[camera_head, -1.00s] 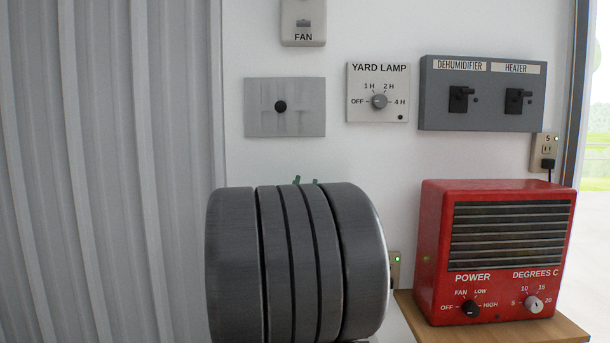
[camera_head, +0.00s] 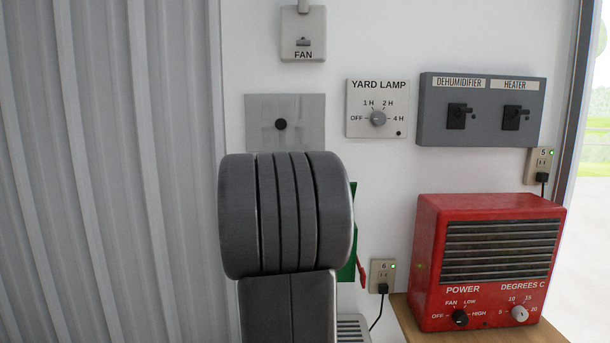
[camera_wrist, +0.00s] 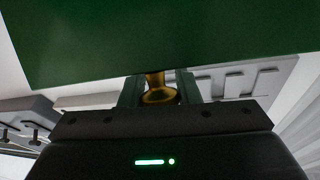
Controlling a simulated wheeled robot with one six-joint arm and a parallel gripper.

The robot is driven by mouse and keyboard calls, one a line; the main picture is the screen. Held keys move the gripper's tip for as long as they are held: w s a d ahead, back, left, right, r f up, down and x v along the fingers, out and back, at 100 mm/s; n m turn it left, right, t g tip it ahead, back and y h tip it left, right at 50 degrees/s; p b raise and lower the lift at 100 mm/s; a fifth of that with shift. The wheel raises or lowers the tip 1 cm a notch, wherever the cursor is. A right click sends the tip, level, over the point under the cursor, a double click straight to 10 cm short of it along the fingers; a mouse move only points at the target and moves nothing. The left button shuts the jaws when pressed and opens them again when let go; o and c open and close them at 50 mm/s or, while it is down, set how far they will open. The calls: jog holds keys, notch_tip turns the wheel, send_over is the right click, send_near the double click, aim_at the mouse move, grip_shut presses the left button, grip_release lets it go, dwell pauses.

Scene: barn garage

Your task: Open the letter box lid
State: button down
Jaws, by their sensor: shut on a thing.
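The letter box shows in the head view as a narrow green strip (camera_head: 349,262) to the right of my arm, which hides most of it. In the wrist view a large dark green panel of it (camera_wrist: 150,40) fills the upper part. A brass knob (camera_wrist: 160,95) stands out below the panel's edge. My gripper (camera_wrist: 158,88) has its two fingers on either side of the knob and is shut on it. How far the lid is raised cannot be told. In the head view my gripper is hidden behind my arm.
A red heater (camera_head: 488,265) stands on a wooden shelf (camera_head: 470,333) at the right. An outlet with a plug and cord (camera_head: 383,273) is on the wall beside a red lever-like part (camera_head: 361,272). Switch panels (camera_head: 482,110) are higher up. Corrugated metal (camera_head: 110,170) covers the left.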

jog(key=shift+w, duration=0.65)
jog(key=shift+w+f, duration=0.1)
jog(key=shift+f, duration=0.15)
jog(key=c, duration=1.5)
grip_release()
jog(key=shift+o, duration=0.6)
jog(key=shift+w+a, duration=0.1)
jog(key=shift+w, duration=0.05)
jog(key=b+v, duration=0.2)
jog(key=v, duration=1.1)
jog(key=shift+s+r+b, duration=0.25)
jog(key=shift+s+b, duration=0.1)
jog(key=shift+s, duration=0.15)
